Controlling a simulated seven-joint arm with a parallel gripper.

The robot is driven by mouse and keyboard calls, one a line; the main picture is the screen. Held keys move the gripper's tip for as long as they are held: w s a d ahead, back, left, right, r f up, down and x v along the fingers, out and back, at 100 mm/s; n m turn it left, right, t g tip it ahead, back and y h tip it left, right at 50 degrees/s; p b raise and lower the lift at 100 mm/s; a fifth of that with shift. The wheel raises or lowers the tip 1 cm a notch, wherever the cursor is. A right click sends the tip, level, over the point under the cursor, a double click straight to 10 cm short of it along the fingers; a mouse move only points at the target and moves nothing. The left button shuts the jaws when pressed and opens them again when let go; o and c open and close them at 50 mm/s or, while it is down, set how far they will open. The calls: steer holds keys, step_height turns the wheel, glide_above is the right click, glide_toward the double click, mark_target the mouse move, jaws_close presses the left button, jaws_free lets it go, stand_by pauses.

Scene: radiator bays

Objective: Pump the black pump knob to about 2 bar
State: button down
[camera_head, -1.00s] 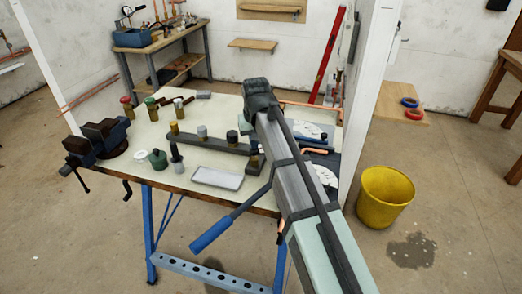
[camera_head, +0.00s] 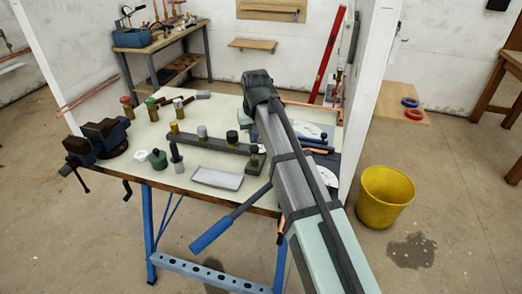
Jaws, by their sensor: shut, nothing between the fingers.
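Several dark-topped pieces stand on the pale workbench (camera_head: 143,128), and I cannot tell which is the pump knob. One is a tall black knob (camera_head: 174,149) on a grey base near the front. Another is a black round cap (camera_head: 232,136) on the dark bar. A third is a small black knob (camera_head: 254,150) close to the left side of my arm. My arm crosses the bench from lower right, its dark joint above the bench's far side. My gripper's fingers do not show. No bench gauge reading is legible.
A vise (camera_head: 98,140) sits at the bench's left corner. A pale tray (camera_head: 217,179) lies at the front. A green pot (camera_head: 157,158) stands beside the tall black knob. A white partition (camera_head: 368,90) rises at right, with a yellow bucket (camera_head: 385,197) on the floor.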

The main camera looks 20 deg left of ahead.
mark_target(254, 146)
steer(key=shift+r, duration=0.25)
steer(key=shift+f, duration=0.15)
steer(key=shift+f, duration=0.8)
steer(key=shift+f, duration=0.95)
steer(key=shift+r, duration=1.9)
steer(key=s+d+r, duration=0.3)
steer(key=s+r, duration=0.2)
steer(key=s, duration=0.4)
